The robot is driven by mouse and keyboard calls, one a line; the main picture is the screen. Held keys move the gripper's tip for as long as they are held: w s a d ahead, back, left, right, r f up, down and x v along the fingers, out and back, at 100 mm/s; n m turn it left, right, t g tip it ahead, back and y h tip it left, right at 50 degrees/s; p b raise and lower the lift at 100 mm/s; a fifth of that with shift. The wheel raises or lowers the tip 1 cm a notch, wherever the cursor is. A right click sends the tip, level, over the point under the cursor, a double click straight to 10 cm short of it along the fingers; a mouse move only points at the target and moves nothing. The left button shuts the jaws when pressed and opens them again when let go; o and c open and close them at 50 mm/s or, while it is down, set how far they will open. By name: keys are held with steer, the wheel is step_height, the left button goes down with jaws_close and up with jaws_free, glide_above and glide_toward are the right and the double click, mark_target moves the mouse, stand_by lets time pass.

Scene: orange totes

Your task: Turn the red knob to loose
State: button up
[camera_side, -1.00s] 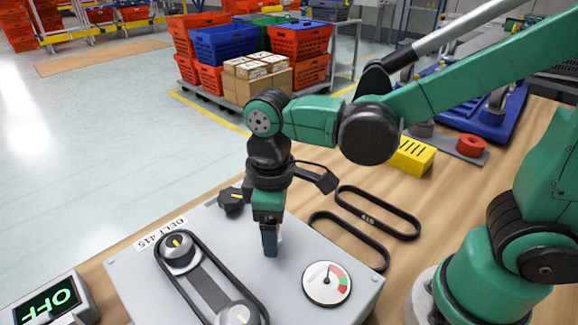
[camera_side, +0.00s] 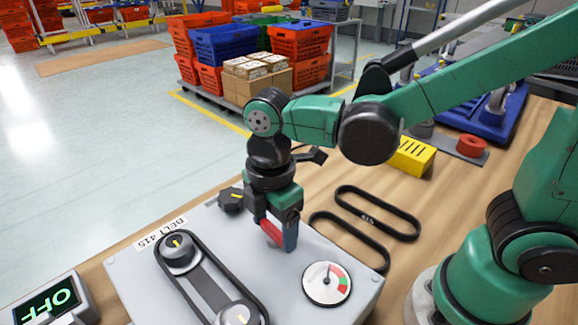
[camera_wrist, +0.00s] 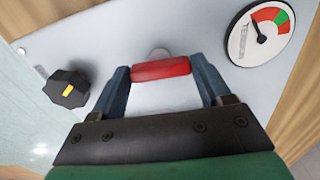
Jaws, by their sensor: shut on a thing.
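The red knob (camera_side: 269,231) stands on the grey panel of the belt unit (camera_side: 130,275). My gripper (camera_side: 279,243) points down and is shut on it, one dark blue finger on each side. In the wrist view the red bar of the knob (camera_wrist: 161,69) lies between the two fingers (camera_wrist: 160,72), spanning from one to the other. A round gauge (camera_side: 327,284) with a red and green arc is beside it; in the wrist view its needle (camera_wrist: 259,32) points up near the start of the red zone.
A black knob with a yellow mark (camera_side: 231,200) is left of my gripper. A belt (camera_side: 207,268) runs around two pulleys on the panel. Spare belts (camera_side: 390,230) lie on the wooden table behind. A display (camera_side: 50,301) reads OFF at lower left.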

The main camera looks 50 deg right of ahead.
mark_target(274, 228)
steer(key=shift+n, duration=0.5)
steer(key=o, duration=1.2)
steer(key=shift+o, duration=0.2)
steer(key=shift+r, duration=2.8)
steer(key=d+m+t, duration=0.7)
steer(key=d+m, duration=0.4)
steer(key=m, duration=0.7)
steer(key=shift+w+f, duration=0.35)
steer(key=shift+f, duration=0.05)
